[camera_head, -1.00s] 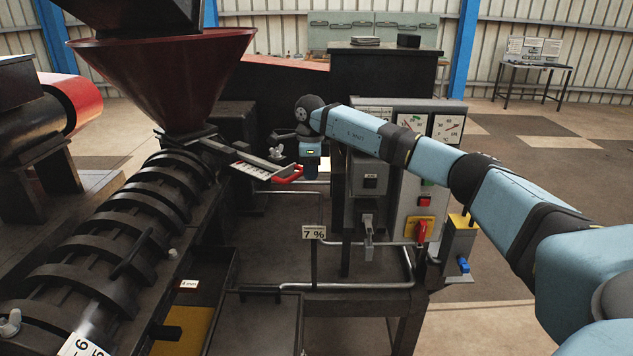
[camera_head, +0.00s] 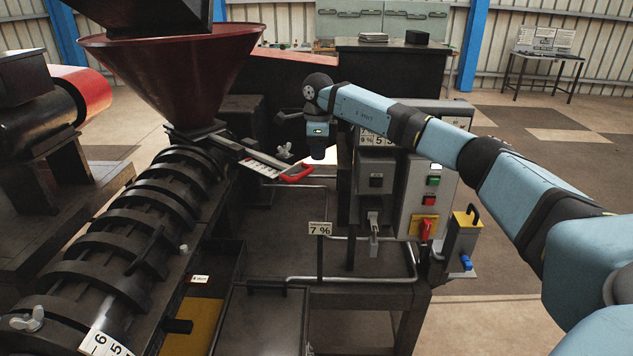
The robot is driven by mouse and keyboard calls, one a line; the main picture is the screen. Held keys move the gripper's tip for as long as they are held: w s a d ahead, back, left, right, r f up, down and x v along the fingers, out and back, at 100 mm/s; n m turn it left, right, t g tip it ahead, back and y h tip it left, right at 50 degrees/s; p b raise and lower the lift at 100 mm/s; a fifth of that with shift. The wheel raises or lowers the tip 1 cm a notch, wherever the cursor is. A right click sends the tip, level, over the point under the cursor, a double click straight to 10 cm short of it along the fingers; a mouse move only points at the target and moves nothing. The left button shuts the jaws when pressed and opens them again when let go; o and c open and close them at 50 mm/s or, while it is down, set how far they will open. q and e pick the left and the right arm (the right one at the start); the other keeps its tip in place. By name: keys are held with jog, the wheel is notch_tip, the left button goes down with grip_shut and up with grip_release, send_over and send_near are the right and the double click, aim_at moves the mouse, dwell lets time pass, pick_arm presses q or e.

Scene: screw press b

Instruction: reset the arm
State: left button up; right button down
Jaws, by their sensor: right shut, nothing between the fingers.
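My right arm comes in from the right and reaches across in front of the control panel. Its blue wrist (camera_head: 320,135) hangs down from a round dark joint. My left gripper is not in view.
A slide plate with a red handle (camera_head: 297,173) sticks out below the dark red hopper (camera_head: 180,70). The ribbed press barrel (camera_head: 150,225) runs down the left. The control panel (camera_head: 430,190) has a red lever (camera_head: 425,230).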

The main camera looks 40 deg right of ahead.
jog(key=s+a+f+y, duration=0.1)
jog(key=a+f+y, duration=0.2)
jog(key=a+f, duration=0.35)
jog(key=s+a+f+y, duration=0.2)
jog(key=a+f+y, duration=0.15)
jog(key=a, duration=0.65)
jog(key=s+a+f+y, duration=0.1)
jog(key=a+f+y, duration=0.1)
jog(key=a+f, duration=0.45)
jog(key=s+a+f+m+t+y, duration=0.1)
jog(key=s+a+m+t+y, duration=0.1)
jog(key=s+a+m+y, duration=0.45)
jog(key=s+a+f+m+t+y, duration=0.1)
jog(key=s+a+m+t+y, duration=0.15)
jog(key=a, duration=0.65)
jog(key=s+d+f+m+t+h, duration=0.3)
jog(key=s+f+m+h, duration=0.4)
jog(key=s+m, duration=0.6)
jog(key=s+d+f+m+t+h, duration=0.3)
jog(key=s+f+m, duration=0.8)
jog(key=m, duration=1)
jog(key=s+d+h, duration=0.1)
jog(key=d+h, duration=0.1)
jog(key=h, duration=0.2)
jog(key=shift+s+f, duration=0.2)
jog(key=shift+s, duration=0.2)
